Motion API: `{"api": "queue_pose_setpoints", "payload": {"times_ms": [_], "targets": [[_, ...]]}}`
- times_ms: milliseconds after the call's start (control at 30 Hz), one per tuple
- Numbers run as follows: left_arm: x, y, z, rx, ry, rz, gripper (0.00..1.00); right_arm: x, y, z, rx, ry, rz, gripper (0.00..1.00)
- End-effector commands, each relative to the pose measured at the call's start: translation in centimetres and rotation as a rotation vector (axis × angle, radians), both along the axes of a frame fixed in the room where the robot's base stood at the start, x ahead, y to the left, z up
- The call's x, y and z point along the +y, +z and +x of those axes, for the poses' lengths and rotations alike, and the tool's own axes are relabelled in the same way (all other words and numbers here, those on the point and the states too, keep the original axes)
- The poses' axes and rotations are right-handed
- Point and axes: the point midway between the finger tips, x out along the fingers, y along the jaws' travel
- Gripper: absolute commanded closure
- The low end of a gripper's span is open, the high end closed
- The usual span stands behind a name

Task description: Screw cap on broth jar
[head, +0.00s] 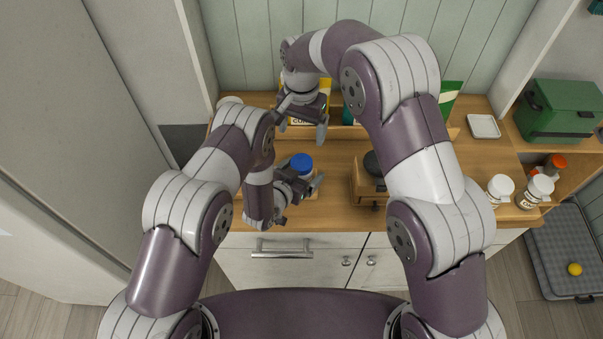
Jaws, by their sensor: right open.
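A blue cap (302,163) shows from above at the middle left of the wooden counter. It appears to sit on top of a jar, whose body is mostly hidden by the cap and my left gripper. My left gripper (304,184) is low at this jar, with its fingers close around or beside it; I cannot tell whether they clamp it. My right gripper (303,128) points down behind the blue cap, farther from me, with its fingers apart and nothing visible between them. Whether the cap is seated straight cannot be told.
Packages (449,97) stand along the back ledge, partly behind my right arm. A wooden box (364,186) with a dark item is right of the jar. White-lidded jars (500,187) and a green case (562,110) are farther right. The counter between jar and box is bare.

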Motion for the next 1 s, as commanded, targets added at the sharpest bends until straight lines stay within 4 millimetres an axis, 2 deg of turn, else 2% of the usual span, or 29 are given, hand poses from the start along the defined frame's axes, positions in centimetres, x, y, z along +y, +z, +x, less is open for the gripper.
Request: {"api": "queue_pose_setpoints", "payload": {"times_ms": [267,700,800,1000], "targets": [[0.5,0.2,-0.8,0.002,0.001,0.001,0.04,0.0,-0.5,0.0,0.000,0.000,0.000,0.11],[4.8,3.7,-8.3,0.001,0.002,0.000,0.04,0.0,-3.2,0.0,0.000,0.000,0.000,0.11],[5.5,4.3,-9.3,0.000,0.001,0.000,0.04,0.0,-3.5,0.0,0.000,0.000,0.000,0.11],[5.9,4.8,-10.2,0.000,0.000,0.000,0.04,0.0,-3.6,0.0,0.000,0.000,0.000,0.11]]}}
